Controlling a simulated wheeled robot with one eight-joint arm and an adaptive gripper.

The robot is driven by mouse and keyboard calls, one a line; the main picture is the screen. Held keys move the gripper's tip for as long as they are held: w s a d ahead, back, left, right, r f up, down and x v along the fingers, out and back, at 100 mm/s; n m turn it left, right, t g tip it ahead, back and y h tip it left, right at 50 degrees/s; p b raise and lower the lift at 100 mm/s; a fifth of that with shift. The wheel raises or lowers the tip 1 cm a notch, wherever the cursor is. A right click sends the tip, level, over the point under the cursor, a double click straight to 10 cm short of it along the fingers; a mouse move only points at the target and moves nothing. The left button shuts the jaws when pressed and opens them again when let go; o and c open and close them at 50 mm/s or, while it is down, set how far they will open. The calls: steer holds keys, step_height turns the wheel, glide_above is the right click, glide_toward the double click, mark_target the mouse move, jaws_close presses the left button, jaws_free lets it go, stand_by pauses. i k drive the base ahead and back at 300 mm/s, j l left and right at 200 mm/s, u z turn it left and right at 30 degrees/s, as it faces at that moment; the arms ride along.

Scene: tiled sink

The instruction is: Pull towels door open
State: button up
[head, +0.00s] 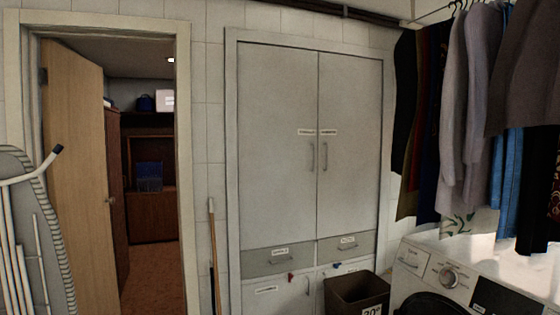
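A tall grey built-in cabinet stands in the middle of the head view. Its upper left door (277,140) and upper right door (350,180) are shut, each with a small label and a vertical handle near the centre seam. Below are two shut drawers, the left drawer (262,262) and the right drawer (365,241), each with a label and handle. Under them are a lower left door (258,302) and a lower right door, partly hidden. The labels are too small to read, so I cannot tell which door is for towels. My gripper is not in view.
A dark bin (343,297) stands before the cabinet's lower right. A white washing machine (425,262) is at right, under hanging clothes (470,110). A broom handle (212,245) leans left of the cabinet. A folded ironing board (45,240) stands near the open wooden door (75,170).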

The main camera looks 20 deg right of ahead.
mark_target(278, 86)
steer(key=i+l, duration=0.1)
steer(key=i, duration=0.75)
